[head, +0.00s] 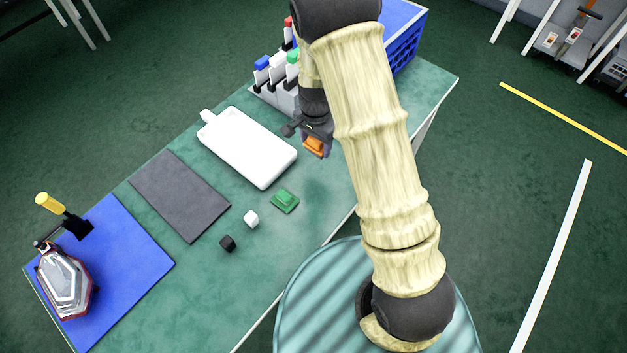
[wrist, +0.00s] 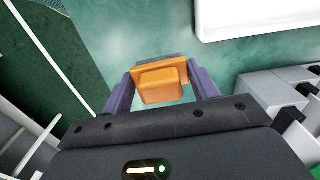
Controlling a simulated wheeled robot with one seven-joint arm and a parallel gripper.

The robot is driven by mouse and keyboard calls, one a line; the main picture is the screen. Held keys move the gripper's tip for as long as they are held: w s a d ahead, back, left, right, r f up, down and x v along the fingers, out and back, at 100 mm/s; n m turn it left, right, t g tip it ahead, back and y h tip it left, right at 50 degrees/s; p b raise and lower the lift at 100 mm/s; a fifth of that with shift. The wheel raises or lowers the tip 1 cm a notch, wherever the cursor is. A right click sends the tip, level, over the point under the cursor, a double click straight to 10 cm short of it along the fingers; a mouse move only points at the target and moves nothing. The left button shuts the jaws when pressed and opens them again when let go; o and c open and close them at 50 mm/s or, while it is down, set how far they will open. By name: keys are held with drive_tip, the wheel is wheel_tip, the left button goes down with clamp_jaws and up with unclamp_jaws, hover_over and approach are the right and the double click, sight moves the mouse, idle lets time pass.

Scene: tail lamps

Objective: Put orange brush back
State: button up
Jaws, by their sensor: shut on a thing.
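My gripper (head: 313,152) is shut on the orange brush (head: 314,144) and holds it over the far right part of the green table. In the wrist view the orange brush (wrist: 160,82) sits between the two purple fingers of my gripper (wrist: 160,90), its orange block side showing. A dark part shows behind it; the rest of the brush is hidden. The grey holder (head: 268,97) stands at the table's back, left of my gripper, with blue, red, green and white-topped things in it. Grey blocks of it show at right in the wrist view (wrist: 268,92). My arm covers part of this area.
A white tray (head: 247,147) lies left of my gripper. A green block (head: 285,201), a white cube (head: 251,219) and a black cube (head: 228,243) lie nearer. A dark mat (head: 180,195) and a blue mat (head: 135,250) with a lamp (head: 63,283) are at left. A blue crate (head: 404,45) stands behind.

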drive_tip(key=shift+a+f, duration=0.15)
drive_tip(key=shift+a, duration=0.2)
drive_tip(key=shift+f, duration=3.15)
drive_tip(key=shift+f+p, duration=0.3)
drive_tip(key=shift+f, duration=1.6)
drive_tip(key=shift+f, duration=0.15)
drive_tip(key=o, duration=0.9)
